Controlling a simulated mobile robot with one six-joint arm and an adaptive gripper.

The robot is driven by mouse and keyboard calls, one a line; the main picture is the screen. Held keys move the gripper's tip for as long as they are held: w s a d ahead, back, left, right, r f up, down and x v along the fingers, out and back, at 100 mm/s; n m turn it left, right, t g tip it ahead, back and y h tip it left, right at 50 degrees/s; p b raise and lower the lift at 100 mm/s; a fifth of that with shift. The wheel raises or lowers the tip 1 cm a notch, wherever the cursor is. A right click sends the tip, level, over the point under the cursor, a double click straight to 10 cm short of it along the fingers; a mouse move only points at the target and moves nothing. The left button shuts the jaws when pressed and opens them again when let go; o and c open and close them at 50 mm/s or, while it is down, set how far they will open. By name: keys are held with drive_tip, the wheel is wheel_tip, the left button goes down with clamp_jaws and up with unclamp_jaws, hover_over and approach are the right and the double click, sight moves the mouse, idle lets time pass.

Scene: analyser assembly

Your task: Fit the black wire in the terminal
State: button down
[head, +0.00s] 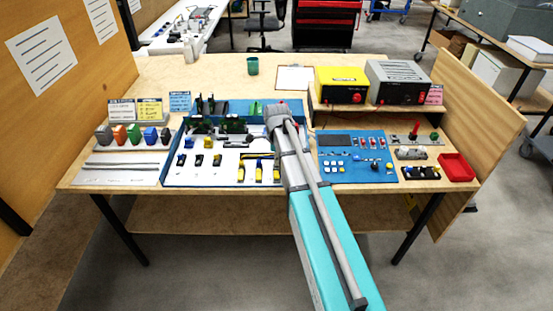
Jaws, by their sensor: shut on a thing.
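The end of my arm (277,110) is over the right part of a blue-edged assembly tray (165,172). My gripper's jaws are hidden behind the wrist, so their hold does not show. I cannot make out the black wire or tell which part is its terminal. Several small blue, black and yellow parts (199,160) stand on the tray's white floor. Yellow and blue bent pieces (259,171) lie by my arm. Green and dark parts (235,126) are at the tray's back, partly covered by my wrist.
A blue control panel (357,157), a red bin (455,167) and switch boards are at the right. A yellow unit (341,84) and a grey unit (397,81) sit on a raised shelf.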

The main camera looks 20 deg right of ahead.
drive_tip(key=shift+f+b, duration=0.75)
drive_tip(key=shift+f, duration=0.15)
idle(0.8)
drive_tip(key=c, duration=0.5)
unclamp_jaws()
drive_tip(key=shift+c, duration=0.2)
drive_tip(key=o, duration=0.3)
drive_tip(key=shift+r, duration=0.15)
drive_tip(key=shift+r+p, duration=3.45)
drive_tip(key=shift+p, duration=0.1)
